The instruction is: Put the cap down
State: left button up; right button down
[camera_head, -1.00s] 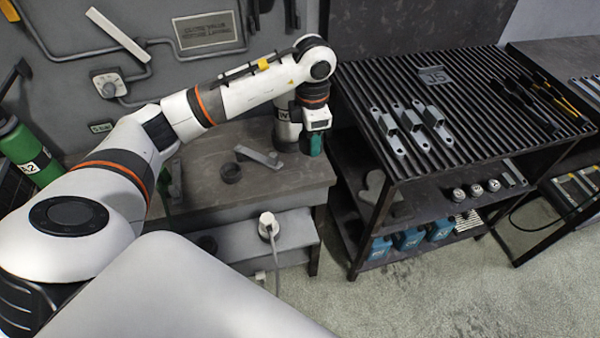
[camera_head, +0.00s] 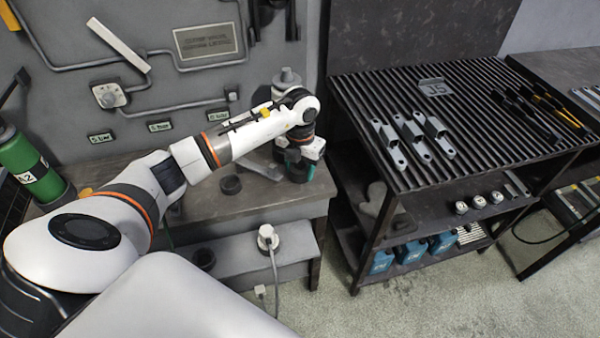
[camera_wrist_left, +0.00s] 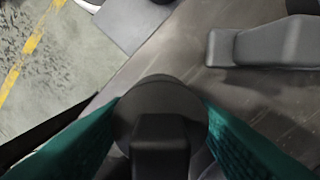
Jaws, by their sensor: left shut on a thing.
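The cap is a dark grey round piece (camera_wrist_left: 160,95) with a raised block on it, in the left wrist view. My left gripper (camera_head: 300,168) is shut on it, with a teal finger on each side. In the head view the gripper is low over the right end of the workbench (camera_head: 200,206); the cap is hard to make out there. I cannot tell whether the cap touches the bench top. My right gripper is not in view.
A grey bracket (camera_wrist_left: 262,44) lies close by on the bench. A grey canister (camera_head: 287,80) stands behind my wrist. A slatted table (camera_head: 470,110) with brackets stands to the right.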

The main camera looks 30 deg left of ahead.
aim_at(300, 175)
pick_arm(q)
notch_tip(300, 175, down, 2)
jog(key=shift+f, duration=0.35)
jog(key=shift+f, duration=0.15)
jog(key=o, duration=1)
jog(key=shift+c, duration=0.2)
jog(key=shift+r, duration=0.2)
notch_tip(300, 175, up, 12)
jog(key=shift+b, duration=0.8)
